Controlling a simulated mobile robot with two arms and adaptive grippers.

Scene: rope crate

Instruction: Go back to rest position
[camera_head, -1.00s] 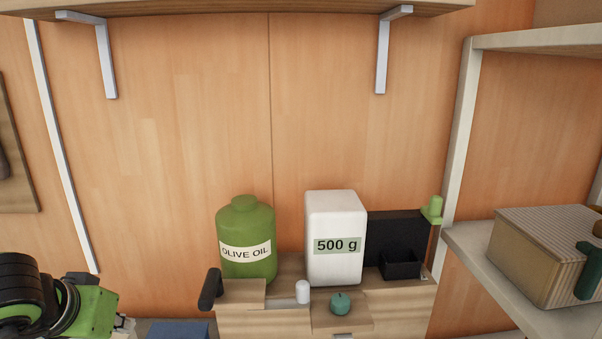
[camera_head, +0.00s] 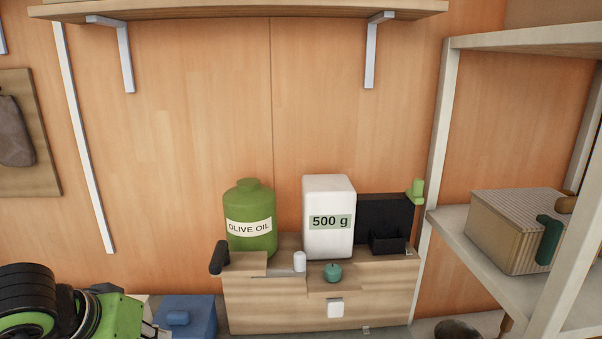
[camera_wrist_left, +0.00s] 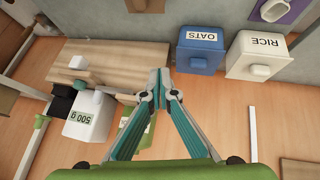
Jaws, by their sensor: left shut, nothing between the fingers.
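My left arm shows at the lower left of the head view, with its gripper (camera_wrist_left: 160,92) seen in the left wrist view. The fingers are together and empty. In the wrist view the gripper is in front of the wooden crate-like unit (camera_wrist_left: 112,62), to the right of a white 500 g container (camera_wrist_left: 88,115). My right gripper is not in view.
A green olive oil jar (camera_head: 250,215) and the white 500 g container (camera_head: 328,230) stand on the wooden unit (camera_head: 270,305). A blue oats box (camera_wrist_left: 201,52) and a white rice box (camera_wrist_left: 256,57) stand beside it. A shelf (camera_head: 465,240) at right holds a ribbed box (camera_head: 505,240).

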